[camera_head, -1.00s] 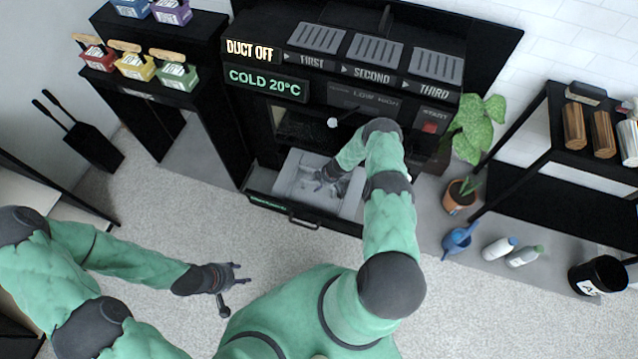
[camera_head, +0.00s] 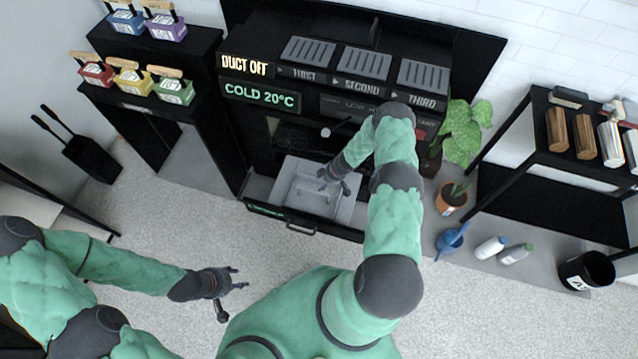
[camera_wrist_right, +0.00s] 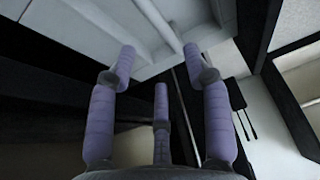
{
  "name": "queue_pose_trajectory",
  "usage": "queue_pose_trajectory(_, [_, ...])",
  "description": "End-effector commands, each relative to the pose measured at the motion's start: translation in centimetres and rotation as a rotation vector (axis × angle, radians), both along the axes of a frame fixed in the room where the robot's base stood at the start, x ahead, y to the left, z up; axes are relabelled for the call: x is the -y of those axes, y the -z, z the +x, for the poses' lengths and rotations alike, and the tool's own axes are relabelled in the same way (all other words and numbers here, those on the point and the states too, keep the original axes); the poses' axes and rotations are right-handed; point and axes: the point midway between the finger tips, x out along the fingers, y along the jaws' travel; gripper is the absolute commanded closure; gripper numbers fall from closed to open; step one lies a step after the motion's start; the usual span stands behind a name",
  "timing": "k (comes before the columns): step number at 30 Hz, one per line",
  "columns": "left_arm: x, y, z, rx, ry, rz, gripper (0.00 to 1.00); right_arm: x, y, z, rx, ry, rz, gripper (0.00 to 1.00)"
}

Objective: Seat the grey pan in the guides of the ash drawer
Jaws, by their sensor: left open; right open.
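The light grey pan (camera_head: 350,209) lies inside the pulled-out ash drawer (camera_head: 267,208), below the black stove front. From here I cannot tell whether its edges sit in the guides. My right gripper (camera_head: 335,181) is open over the right part of the pan and hides some of it. In the right wrist view its spread fingers (camera_wrist_right: 157,72) hold nothing, and a pale grey ribbed surface (camera_wrist_right: 145,22), apparently the pan, shows beyond the tips. My left gripper (camera_head: 234,281) is open and empty over the floor, in front and to the left of the drawer.
The drawer's handle (camera_head: 301,229) faces me. A black shelf (camera_head: 150,104) with coloured boxes stands left. The floor in front is clear.

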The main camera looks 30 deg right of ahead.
Motion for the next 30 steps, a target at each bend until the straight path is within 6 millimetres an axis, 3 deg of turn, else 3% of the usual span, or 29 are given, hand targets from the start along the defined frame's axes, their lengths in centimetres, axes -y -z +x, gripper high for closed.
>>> queue_pose_trajectory(5, [0.0, -0.6, 0.0, 0.0, 0.0, 0.0, 0.52, 0.3, -1.4, -0.5, -0.001, 0.0, 0.002, 0.5])
queue_pose_trajectory(8, [0.0, -0.6, 0.0, 0.0, 0.0, 0.0, 0.52, -0.7, -1.9, -0.6, -0.007, 0.013, 0.022, 0.5])
queue_pose_trajectory(11, [0.0, -0.6, 0.0, 0.0, 0.0, 0.0, 0.52, -3.4, -2.9, -0.9, -0.027, 0.047, 0.073, 0.5])
queue_pose_trajectory(20, [0.0, -0.6, 0.0, 0.0, 0.0, 0.0, 0.52, -14.9, -8.0, -3.8, -0.148, 0.25, 0.278, 0.5])
queue_pose_trajectory(24, [0.0, -0.6, 0.0, 0.0, 0.0, 0.0, 0.52, -19.2, -10.4, -6.1, -0.219, 0.358, 0.335, 0.5])
queue_pose_trajectory(30, [0.0, -0.6, 0.0, 0.0, 0.0, 0.0, 0.52, -23.6, -13.6, -10.6, -0.329, 0.52, 0.359, 0.5])
